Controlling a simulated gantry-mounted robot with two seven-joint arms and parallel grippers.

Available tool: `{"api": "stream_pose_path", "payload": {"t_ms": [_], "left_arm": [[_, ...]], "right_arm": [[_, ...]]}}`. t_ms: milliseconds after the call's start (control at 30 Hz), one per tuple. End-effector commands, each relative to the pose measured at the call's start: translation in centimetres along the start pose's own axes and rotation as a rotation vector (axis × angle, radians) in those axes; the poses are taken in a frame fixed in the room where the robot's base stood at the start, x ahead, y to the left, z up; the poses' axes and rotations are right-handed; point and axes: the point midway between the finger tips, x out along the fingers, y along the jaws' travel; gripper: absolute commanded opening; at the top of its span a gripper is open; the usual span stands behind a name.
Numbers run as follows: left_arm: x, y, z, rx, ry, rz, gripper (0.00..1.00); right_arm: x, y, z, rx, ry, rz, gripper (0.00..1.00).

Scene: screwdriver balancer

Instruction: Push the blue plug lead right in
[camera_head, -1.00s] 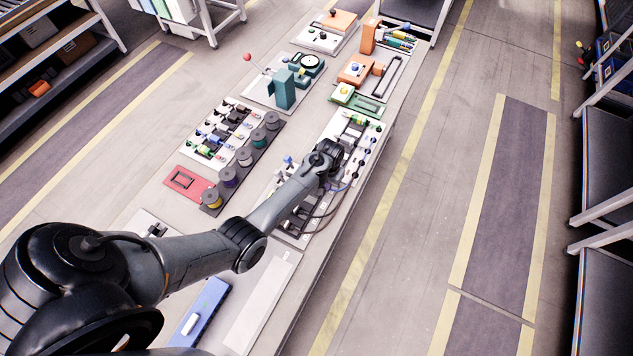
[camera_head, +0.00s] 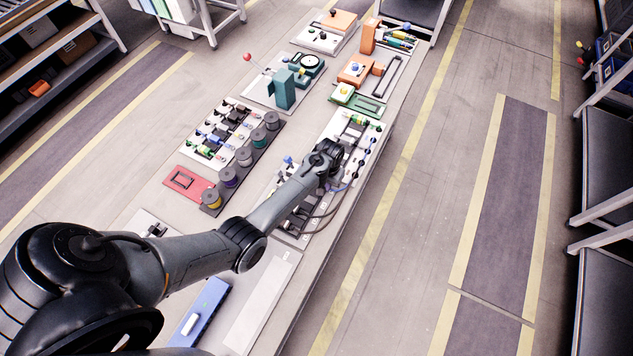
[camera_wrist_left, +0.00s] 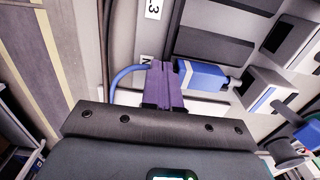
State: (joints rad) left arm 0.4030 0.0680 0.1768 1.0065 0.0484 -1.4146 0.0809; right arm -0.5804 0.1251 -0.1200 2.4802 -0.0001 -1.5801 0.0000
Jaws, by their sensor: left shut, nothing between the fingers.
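In the left wrist view the blue plug (camera_wrist_left: 200,75) lies with its far end at a grey socket block (camera_wrist_left: 262,88); I cannot tell how deep it sits. Its blue lead (camera_wrist_left: 122,76) curves away to the left behind my gripper. My left gripper (camera_wrist_left: 164,84) has purple fingers, shut and empty, at the cable end of the plug, touching or nearly touching it. In the head view my left wrist is over the panel (camera_head: 364,158), hiding the plug and fingertips. The blue lead (camera_head: 337,189) shows just below the wrist. My right gripper is not in view.
A second blue connector (camera_wrist_left: 308,134) stands right of the socket in the wrist view. In the head view, spools (camera_head: 228,177), a red plate (camera_head: 186,182) and a teal lever fixture (camera_head: 284,88) stand left of the wrist. The bench's right edge is close to the panel.

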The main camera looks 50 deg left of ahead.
Motion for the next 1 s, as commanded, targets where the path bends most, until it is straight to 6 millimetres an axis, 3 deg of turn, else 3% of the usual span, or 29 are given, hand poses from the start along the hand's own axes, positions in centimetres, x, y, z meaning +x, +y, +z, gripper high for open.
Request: {"api": "stream_pose_path", "payload": {"t_ms": [1000], "left_arm": [[0.0, -1.3, 0.0, 0.000, 0.000, 0.000, 0.00]], "right_arm": [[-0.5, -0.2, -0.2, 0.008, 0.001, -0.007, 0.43]]}}
